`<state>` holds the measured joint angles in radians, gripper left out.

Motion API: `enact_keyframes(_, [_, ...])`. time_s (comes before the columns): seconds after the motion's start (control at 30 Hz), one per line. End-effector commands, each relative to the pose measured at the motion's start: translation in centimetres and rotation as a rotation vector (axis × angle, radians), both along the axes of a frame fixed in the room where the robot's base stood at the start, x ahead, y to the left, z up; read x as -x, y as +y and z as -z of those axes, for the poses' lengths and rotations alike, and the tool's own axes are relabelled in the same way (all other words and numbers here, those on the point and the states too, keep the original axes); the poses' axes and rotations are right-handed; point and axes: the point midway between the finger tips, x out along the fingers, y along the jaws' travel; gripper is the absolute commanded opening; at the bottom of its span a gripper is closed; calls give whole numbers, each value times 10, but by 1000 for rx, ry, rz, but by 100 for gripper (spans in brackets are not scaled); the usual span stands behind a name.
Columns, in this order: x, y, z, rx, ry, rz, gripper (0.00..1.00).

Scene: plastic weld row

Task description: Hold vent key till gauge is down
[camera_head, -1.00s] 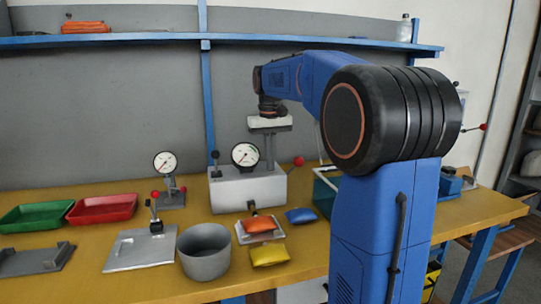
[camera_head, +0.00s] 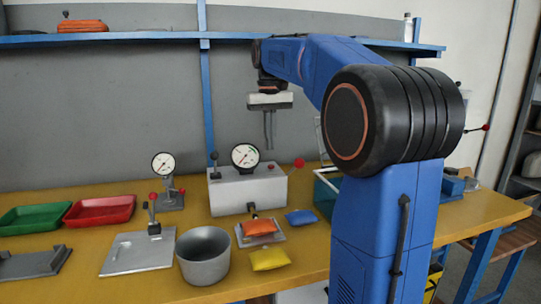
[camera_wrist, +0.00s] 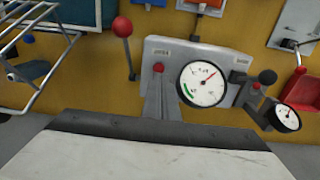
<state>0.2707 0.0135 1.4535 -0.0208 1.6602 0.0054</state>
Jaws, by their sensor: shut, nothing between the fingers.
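A light grey box (camera_head: 248,190) stands at mid-bench with a white round gauge (camera_head: 245,155) on it; the gauge also shows in the wrist view (camera_wrist: 203,85). In the wrist view, which sees the box turned around, the thin needle points up and right, away from the green mark at lower left. A small red button (camera_wrist: 158,68), likely the vent key, sits beside the gauge. My gripper (camera_head: 269,146) is shut and empty, its fingers pointing down above the box. The fingertips (camera_wrist: 160,84) appear close to the button in the wrist view, but the head view shows them raised clear of it.
A red-knobbed lever (camera_head: 298,165) and a black-knobbed lever (camera_head: 214,158) flank the gauge. A second gauge (camera_head: 163,164) stands to the left. A grey pot (camera_head: 203,268) and yellow, orange and blue packets lie in front. A wire rack (camera_wrist: 40,45) shows near the box.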

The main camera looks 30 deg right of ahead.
Motion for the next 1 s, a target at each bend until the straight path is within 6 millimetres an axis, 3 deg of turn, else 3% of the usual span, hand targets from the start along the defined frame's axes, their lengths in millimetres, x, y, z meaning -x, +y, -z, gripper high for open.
enact_keyframes(0.2, [0,1,-41,1,-3,0,0])
enact_keyframes(0.4, [0,1,-63,1,-4,0,0])
enact_keyframes(1.0, [1,1,-68,1,-3,0,0])
